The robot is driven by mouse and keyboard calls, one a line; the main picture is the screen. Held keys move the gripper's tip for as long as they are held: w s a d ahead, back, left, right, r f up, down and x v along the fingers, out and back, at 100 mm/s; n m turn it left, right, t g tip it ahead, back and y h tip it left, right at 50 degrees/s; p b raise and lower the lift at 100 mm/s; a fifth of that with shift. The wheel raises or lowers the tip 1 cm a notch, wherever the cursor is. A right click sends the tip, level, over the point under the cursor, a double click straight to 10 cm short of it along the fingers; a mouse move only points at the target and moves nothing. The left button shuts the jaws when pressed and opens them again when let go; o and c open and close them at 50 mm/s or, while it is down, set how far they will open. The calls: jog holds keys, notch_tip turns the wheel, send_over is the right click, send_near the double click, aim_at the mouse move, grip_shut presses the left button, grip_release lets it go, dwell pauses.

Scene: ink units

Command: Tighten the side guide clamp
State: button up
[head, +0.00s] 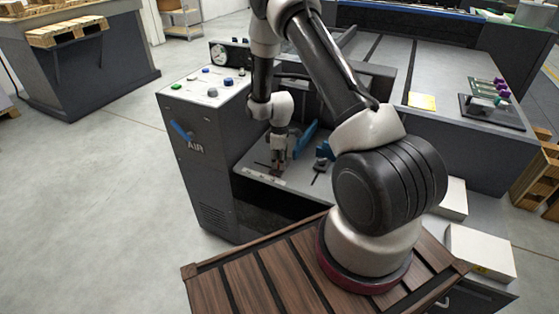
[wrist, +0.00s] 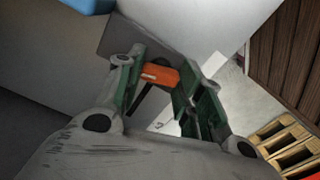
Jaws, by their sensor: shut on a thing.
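An orange clamp handle (wrist: 161,75) shows in the wrist view, lying between the green pads of my gripper (wrist: 158,82). The gripper is shut on it. The handle sits over a flat grey surface; its lower end and mount are partly hidden by the fingers. In the head view my gripper (head: 277,168) points down at the left part of the grey feed ledge (head: 290,185). The handle is too small and covered there to make out clearly.
Blue parts (head: 323,156) stand on the ledge just right of my gripper. A control cabinet (head: 205,150) marked AIR, with buttons and a gauge, stands close on the left. White boxes (head: 480,252) lie at the right. Open floor (head: 100,200) is at the left.

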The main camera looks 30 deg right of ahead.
jog(key=m, duration=1.2)
dwell(0.6)
jog(key=o, duration=1)
notch_tip(320, 180, up, 12)
jog(key=shift+s, duration=0.1)
